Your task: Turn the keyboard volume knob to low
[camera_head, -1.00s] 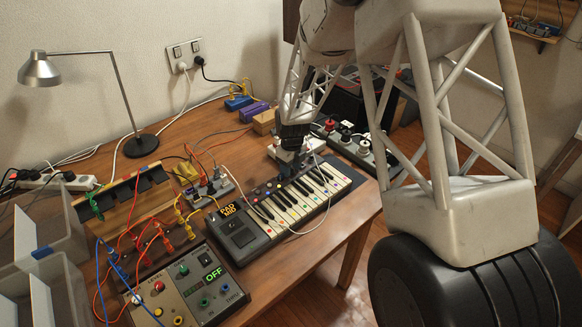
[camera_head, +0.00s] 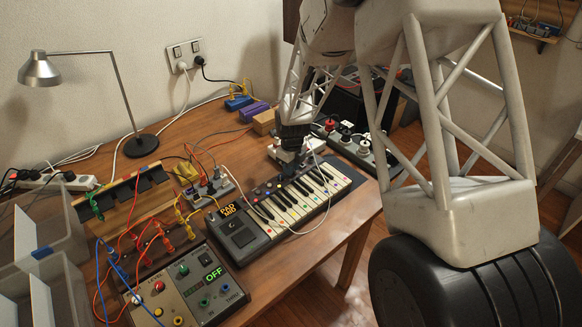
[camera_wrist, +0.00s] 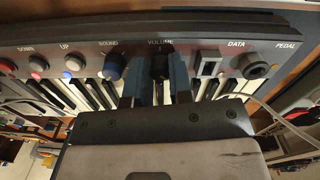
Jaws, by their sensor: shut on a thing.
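The keyboard (camera_head: 238,246) lies on the wooden table, with a lit "PAD" display at its left end. In the wrist view its control panel (camera_wrist: 125,53) runs across the top, with a "VOLUME" label above a black knob (camera_wrist: 159,66). My gripper (camera_wrist: 159,80) is shut on this volume knob, with one blue-grey finger on each side. A white pointer mark shows near the top of the knob, under the label, but its exact setting is hard to read. In the head view my gripper (camera_head: 288,160) is at the keyboard's back edge, and the knob is hidden there.
A cable loops over the keyboard. A power box (camera_head: 205,285) reading "OFF", patch wires and a lamp (camera_head: 141,143) are to the left.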

